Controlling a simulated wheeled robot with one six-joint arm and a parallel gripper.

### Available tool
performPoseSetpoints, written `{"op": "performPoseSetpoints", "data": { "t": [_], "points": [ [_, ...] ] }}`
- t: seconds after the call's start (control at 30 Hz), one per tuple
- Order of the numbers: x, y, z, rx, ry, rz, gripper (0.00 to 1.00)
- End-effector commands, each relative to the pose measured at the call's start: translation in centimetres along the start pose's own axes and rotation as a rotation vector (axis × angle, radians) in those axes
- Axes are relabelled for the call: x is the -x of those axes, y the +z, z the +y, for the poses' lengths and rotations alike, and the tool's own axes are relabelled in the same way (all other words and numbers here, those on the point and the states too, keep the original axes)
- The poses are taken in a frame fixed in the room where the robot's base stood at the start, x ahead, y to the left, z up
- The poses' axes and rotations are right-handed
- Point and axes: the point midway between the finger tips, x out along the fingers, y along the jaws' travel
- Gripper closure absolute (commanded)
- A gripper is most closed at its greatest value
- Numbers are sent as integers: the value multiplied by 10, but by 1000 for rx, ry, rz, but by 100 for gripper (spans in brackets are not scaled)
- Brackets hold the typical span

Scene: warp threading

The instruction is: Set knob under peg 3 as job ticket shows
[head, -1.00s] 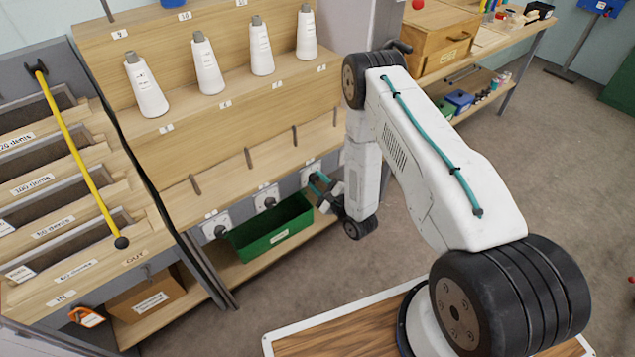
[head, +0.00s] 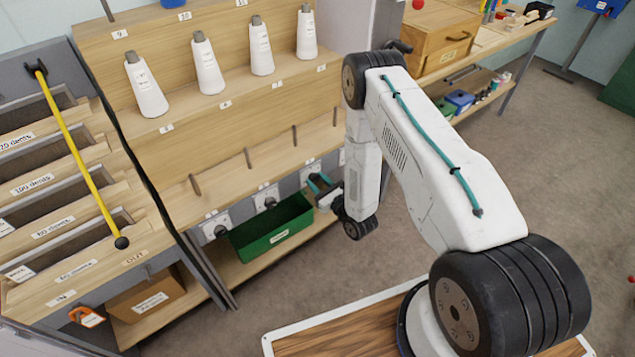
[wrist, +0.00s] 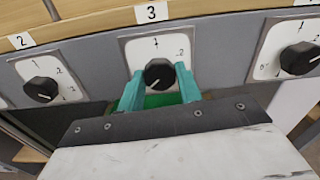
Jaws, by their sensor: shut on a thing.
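The black knob (wrist: 159,73) under the label 3 (wrist: 152,12) sits on a white dial plate in the wrist view. Its pale pointer mark appears toward the lower left. Numbers show above and to the upper right of the knob, too small to read surely. My gripper (wrist: 159,82) has its teal fingers on both sides of this knob, shut on it. In the head view my gripper (head: 320,184) is at the front panel below the pegs, at the rightmost plainly visible dial. I cannot make out a job ticket.
Other knobs sit to the left (wrist: 41,90) and right (wrist: 299,58) in the wrist view. A green bin (head: 272,240) stands on the low shelf just below the panel. White thread cones (head: 207,65) stand on the shelf above. Open floor lies right of the rack.

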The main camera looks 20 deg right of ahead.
Motion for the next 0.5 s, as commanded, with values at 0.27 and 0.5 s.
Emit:
{"op": "performPoseSetpoints", "data": {
  "t": [0.27,0.5],
  "points": [
    [3,-2,0,-36,-2,8,88],
    [3,-2,0,-36,-1,8,88]
  ]
}}
